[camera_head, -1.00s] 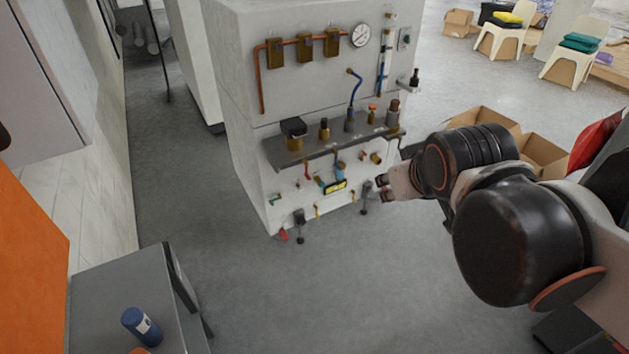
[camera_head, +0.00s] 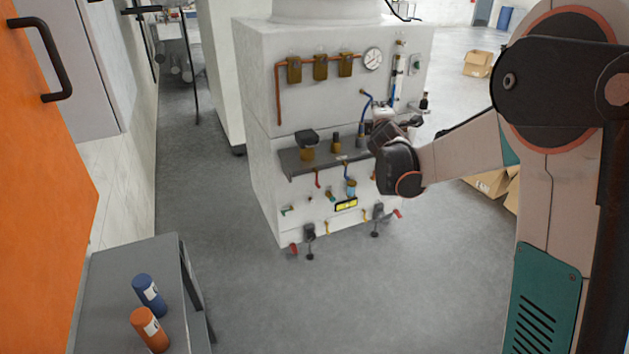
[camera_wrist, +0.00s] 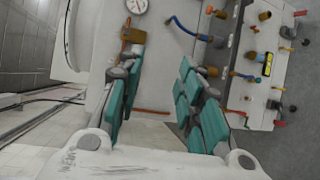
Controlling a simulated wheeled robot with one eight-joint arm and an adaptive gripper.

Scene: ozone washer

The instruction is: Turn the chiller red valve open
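The chiller looks to be the white machine (camera_head: 262,150) ahead of me. Several small valves sit on its lower front: a red handle (camera_head: 317,178) below the shelf, a red one (camera_head: 293,249) at the bottom left and a red one (camera_head: 397,213) at the right. I cannot tell which is the task's valve. In the wrist view, a red handle (camera_wrist: 300,13) shows at the upper right, outside the fingers. My gripper (camera_wrist: 160,62) is open and empty, its teal-padded fingers apart. In the head view, my wrist covers the shelf's right part and some valves.
The grey shelf (camera_head: 290,163) with bottles juts out above the valves. A round gauge (camera_head: 373,58) and copper pipe (camera_head: 279,95) are higher up. A grey table (camera_head: 110,285) with a blue can (camera_head: 149,296) and an orange can (camera_head: 149,330) stands front left. Floor before the machine is clear.

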